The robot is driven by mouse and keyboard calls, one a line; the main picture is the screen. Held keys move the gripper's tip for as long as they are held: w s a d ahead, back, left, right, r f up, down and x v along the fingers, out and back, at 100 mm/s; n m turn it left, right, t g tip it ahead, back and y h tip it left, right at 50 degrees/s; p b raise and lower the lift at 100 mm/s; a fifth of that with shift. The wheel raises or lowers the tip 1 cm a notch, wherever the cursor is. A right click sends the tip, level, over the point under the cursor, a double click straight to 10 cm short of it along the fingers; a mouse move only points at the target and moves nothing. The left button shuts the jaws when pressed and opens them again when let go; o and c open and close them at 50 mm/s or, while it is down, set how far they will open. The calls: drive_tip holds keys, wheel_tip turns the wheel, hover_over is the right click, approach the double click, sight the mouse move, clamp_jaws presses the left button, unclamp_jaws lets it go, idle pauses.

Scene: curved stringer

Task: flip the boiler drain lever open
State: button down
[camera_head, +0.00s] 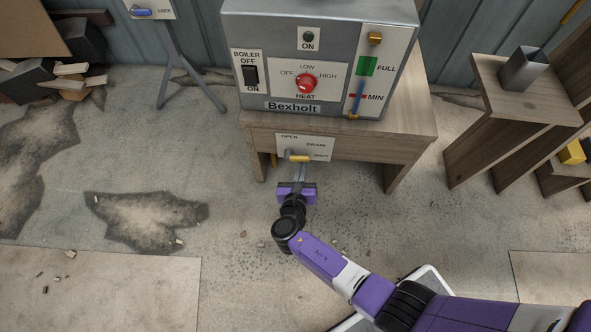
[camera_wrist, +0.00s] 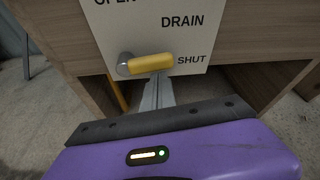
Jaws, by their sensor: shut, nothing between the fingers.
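The drain lever (camera_head: 299,158) is a yellow handle on a grey pivot, on a white plate (camera_head: 318,143) marked OPEN, DRAIN and SHUT. In the wrist view the lever (camera_wrist: 152,64) lies nearly level, its yellow end pointing right at the word SHUT. The plate (camera_wrist: 150,25) fills the top there. My gripper (camera_head: 301,168) is shut and empty, its fingers reaching up to just below the lever. In the wrist view my gripper's fingertips (camera_wrist: 158,78) are right under the yellow handle; I cannot tell whether they touch it.
The grey Bexholt boiler (camera_head: 310,60) stands on a wooden table (camera_head: 405,130) above the plate. A LOCK stand (camera_head: 178,60) is at the left.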

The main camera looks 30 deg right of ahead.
sight(303, 158)
wheel_tip(303, 158, up, 2)
drive_tip(key=n+h+p, duration=0.1)
drive_tip(key=n+p, duration=0.1)
drive_tip(key=n, duration=0.1)
drive_tip(key=shift+w+r+g+p, duration=0.1)
drive_tip(key=shift+g+p, duration=0.2)
drive_tip(key=shift+p, duration=0.1)
drive_tip(key=n+h, duration=0.1)
drive_tip(key=r+n+h, duration=0.1)
drive_tip(key=shift+w+a+r+n, duration=0.15)
drive_tip(key=shift+a+n, duration=0.05)
drive_tip(key=shift+n, duration=0.2)
drive_tip(key=n, duration=0.1)
drive_tip(key=r+n+h+b, duration=0.1)
drive_tip(key=n, duration=0.1)
drive_tip(key=a+n, duration=0.1)
drive_tip(key=shift+w+a+r+h+b, duration=0.1)
drive_tip(key=shift+w+r+h+b, duration=0.1)
drive_tip(key=shift+w+h+b, duration=0.15)
drive_tip(key=shift+w+a+r+n, duration=0.15)
drive_tip(key=shift+r+n, duration=0.15)
drive_tip(key=shift+n, duration=0.1)
drive_tip(key=shift+w+a+r, duration=0.1)
drive_tip(key=shift+a, duration=0.05)
drive_tip(key=shift+w+a+r, duration=0.1)
drive_tip(key=shift+w+a, duration=0.05)
drive_tip(key=shift+a, duration=0.05)
